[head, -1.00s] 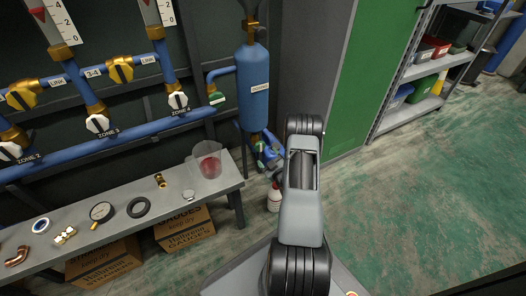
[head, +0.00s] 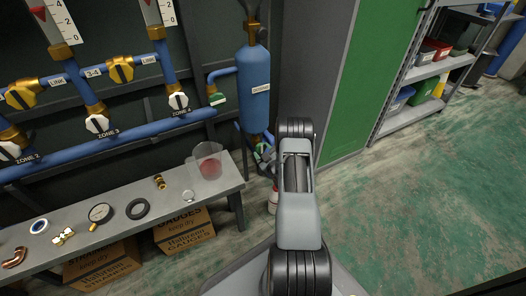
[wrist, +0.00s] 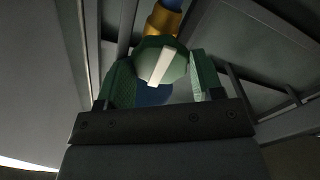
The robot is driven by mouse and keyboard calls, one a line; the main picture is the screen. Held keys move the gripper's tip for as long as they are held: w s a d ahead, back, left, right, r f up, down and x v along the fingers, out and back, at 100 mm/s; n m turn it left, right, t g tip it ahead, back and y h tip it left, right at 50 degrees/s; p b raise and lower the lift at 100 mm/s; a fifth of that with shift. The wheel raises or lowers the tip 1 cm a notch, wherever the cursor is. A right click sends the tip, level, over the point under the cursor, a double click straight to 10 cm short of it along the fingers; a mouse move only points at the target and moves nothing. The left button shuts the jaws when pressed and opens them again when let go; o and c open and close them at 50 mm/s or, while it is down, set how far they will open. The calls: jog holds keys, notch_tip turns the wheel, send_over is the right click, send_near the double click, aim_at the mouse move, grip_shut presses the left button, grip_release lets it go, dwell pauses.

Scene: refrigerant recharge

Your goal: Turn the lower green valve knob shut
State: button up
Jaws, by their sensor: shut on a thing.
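The lower green valve knob (wrist: 163,64) with a white bar across its face shows in the wrist view, below a brass fitting (wrist: 163,19). The white bar is slightly tilted, its upper end to the right, roughly in line with the pipe. My gripper (wrist: 160,78) has one finger on each side of the knob and is shut on it. In the head view the lower knob (head: 261,149) is a small green patch under the blue receiver cylinder (head: 255,92), and my arm hides most of the gripper.
An upper green knob (head: 217,98) sits left of the cylinder. A bench (head: 228,182) with a clear beaker (head: 208,161) and small fittings stands to the left. A bottle (head: 272,202) on the floor is partly hidden by my arm. The floor to the right is open.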

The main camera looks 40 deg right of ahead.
jog(key=m, duration=0.4)
jog(key=shift+m, duration=0.3)
jog(key=m, duration=0.3)
jog(key=shift+m, duration=0.7)
jog(key=m, duration=0.3)
jog(key=shift+m, duration=0.4)
jog(key=shift+f+m, duration=0.1)
jog(key=shift+m, duration=0.3)
